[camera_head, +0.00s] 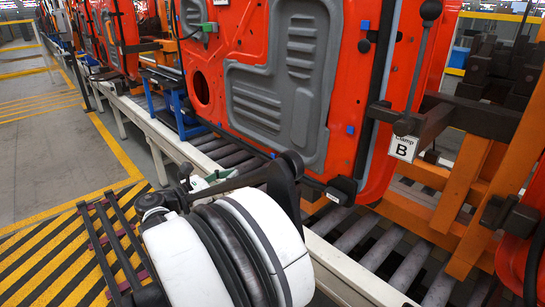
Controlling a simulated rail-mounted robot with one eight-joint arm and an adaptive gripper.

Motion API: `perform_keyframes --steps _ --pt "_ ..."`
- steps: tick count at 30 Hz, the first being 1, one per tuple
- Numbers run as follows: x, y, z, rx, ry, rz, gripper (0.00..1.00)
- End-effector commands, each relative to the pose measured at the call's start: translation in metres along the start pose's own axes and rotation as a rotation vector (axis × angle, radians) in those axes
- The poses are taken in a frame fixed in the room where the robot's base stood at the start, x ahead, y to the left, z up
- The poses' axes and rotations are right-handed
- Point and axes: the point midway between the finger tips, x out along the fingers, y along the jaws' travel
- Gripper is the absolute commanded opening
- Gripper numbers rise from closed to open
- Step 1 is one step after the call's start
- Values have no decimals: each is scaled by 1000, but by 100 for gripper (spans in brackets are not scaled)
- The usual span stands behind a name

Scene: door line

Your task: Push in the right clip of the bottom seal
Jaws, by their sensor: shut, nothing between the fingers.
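The orange-red door (338,95) hangs upright above the rollers, with grey panels on its face. A dark bottom seal (318,184) runs along its lower edge. A black block (343,189) sits at the lower right corner, near the seal's right end. I cannot tell whether this is the right clip or how far in it sits. My gripper (289,161) is dark and shut, with nothing in it. It appears in front of the door's lower edge, left of the block, and hides part of the seal. Contact cannot be told.
Blue clips (351,130) show on the door's right side. A black clamp bar (419,65) and a sign marked B (404,148) stand at the right. The roller conveyor (357,231) runs below. A striped floor area (60,250) lies left of its pale rail.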

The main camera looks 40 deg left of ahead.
Motion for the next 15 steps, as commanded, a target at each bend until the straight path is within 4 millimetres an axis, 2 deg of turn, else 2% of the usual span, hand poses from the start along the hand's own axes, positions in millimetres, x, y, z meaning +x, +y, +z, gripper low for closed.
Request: perform_keyframes --steps 9,15 --pt "3 -1 0 0 1 -2 0" --pt "24 -2 -1 1 1 -4 0"
